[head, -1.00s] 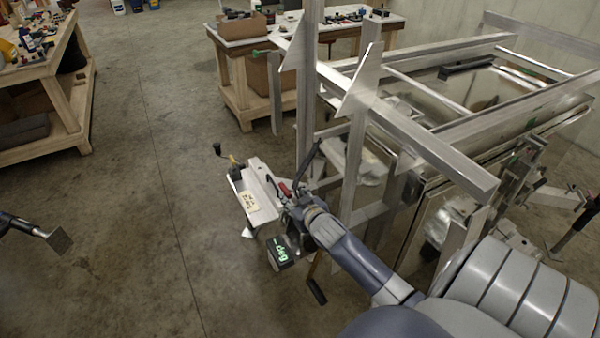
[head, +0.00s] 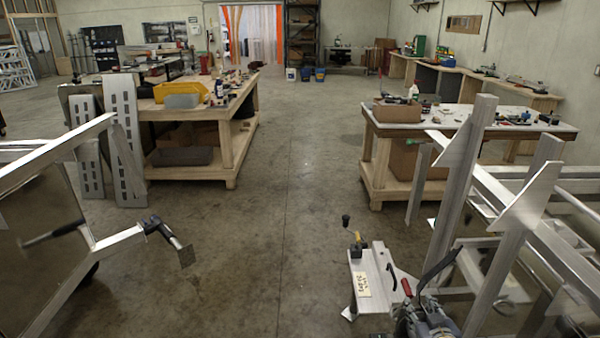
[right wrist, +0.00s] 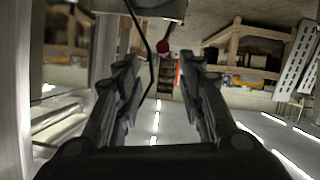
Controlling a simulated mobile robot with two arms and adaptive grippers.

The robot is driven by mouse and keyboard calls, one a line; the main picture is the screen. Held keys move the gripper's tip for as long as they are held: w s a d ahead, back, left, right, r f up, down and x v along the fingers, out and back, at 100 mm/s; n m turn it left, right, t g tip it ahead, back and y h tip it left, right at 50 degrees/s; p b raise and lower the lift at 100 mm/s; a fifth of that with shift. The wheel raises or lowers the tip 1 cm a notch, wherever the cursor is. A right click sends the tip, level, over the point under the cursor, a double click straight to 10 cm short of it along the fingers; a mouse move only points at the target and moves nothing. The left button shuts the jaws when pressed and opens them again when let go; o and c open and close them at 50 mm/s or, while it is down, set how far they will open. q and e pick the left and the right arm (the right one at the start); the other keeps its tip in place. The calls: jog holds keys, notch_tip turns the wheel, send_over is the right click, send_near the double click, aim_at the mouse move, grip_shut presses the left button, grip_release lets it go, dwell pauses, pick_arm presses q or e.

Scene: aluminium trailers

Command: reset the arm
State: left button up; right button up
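My right gripper (head: 418,312) is at the bottom edge in the head view, beside an aluminium bracket with a handwritten tag (head: 363,284) and its red-tipped lever (head: 407,287). In the right wrist view, the two dark fingers of this gripper (right wrist: 161,68) stand wide apart with nothing between them. A red knob (right wrist: 163,46) on a thin dark rod shows just beyond the fingertips; I cannot tell whether it touches them. Most of my right arm is cut off below the head view. My left gripper is not in view.
An aluminium trailer frame (head: 452,210) stands close on the right. Another trailer (head: 62,142) with a protruding clamp (head: 165,238) is on the left. Workbenches (head: 240,118) and (head: 465,123) stand behind. The concrete floor between them is clear.

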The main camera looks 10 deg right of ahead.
jog(key=s+a+f+n+g+y, duration=0.2)
jog(key=s+a+g, duration=0.3)
jog(key=s+a, duration=0.75)
jog(key=s+a+f+n+g+y, duration=0.15)
jog(key=s+a+g, duration=0.35)
jog(key=s+a, duration=0.75)
notch_tip(320, 180, down, 29)
jog(key=s+d+b, duration=0.2)
jog(key=s+b, duration=0.1)
jog(key=s+d+f+g+b, duration=0.1)
jog(key=s+d+f+g, duration=0.1)
jog(key=s+f, duration=1.4)
jog(key=shift+s+d+f+y+b, duration=0.35)
jog(key=shift+d+f, duration=0.15)
jog(key=shift+f, duration=0.2)
